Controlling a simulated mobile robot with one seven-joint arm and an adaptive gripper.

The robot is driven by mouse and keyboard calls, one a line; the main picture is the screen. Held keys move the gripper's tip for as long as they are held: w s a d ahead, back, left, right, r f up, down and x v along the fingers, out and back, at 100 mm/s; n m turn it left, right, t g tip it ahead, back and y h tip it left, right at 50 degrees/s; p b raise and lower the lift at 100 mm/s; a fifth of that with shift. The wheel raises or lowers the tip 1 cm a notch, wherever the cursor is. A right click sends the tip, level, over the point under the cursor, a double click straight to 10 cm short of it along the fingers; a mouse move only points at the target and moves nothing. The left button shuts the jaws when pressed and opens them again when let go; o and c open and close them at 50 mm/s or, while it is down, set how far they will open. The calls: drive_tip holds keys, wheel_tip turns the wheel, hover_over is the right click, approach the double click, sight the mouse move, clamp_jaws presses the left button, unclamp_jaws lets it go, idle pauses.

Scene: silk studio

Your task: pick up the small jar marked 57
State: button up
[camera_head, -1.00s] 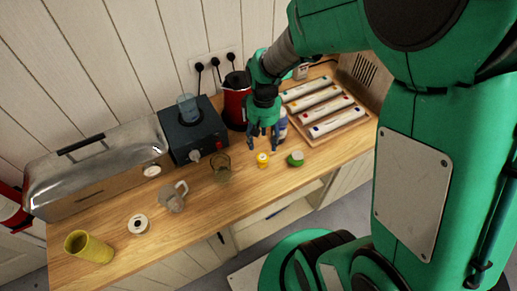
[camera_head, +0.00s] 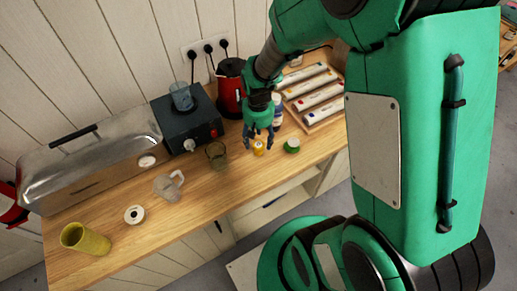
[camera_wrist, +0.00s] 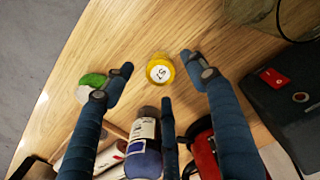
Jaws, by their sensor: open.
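The small yellow jar (camera_head: 258,149) stands on the wooden counter near its front edge. In the wrist view the jar (camera_wrist: 160,70) shows from above, with a round white label that seems to read 57. My gripper (camera_head: 259,138) is open and points down just over the jar. In the wrist view the dark blue fingers of my gripper (camera_wrist: 157,65) are spread, with the jar between their tips and a gap on either side. I cannot tell how high the fingertips are above the jar.
A blue bottle (camera_head: 277,112), a red kettle (camera_head: 231,88) and a tray of tubes (camera_head: 325,117) stand behind. A glass (camera_head: 217,155) is to the left. Counter in front is clear.

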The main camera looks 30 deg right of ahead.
sight(259, 145)
drive_tip(key=shift+f, duration=0.65)
drive_tip(key=shift+f, duration=0.1)
drive_tip(key=shift+w+d+f+b, duration=0.1)
drive_tip(key=shift+f+b, duration=0.2)
drive_tip(key=shift+f, duration=0.95)
drive_tip(key=shift+d+f+b, duration=0.1)
drive_tip(key=shift+f+b, duration=0.15)
drive_tip(key=shift+f, duration=1)
drive_tip(key=c, duration=1.3)
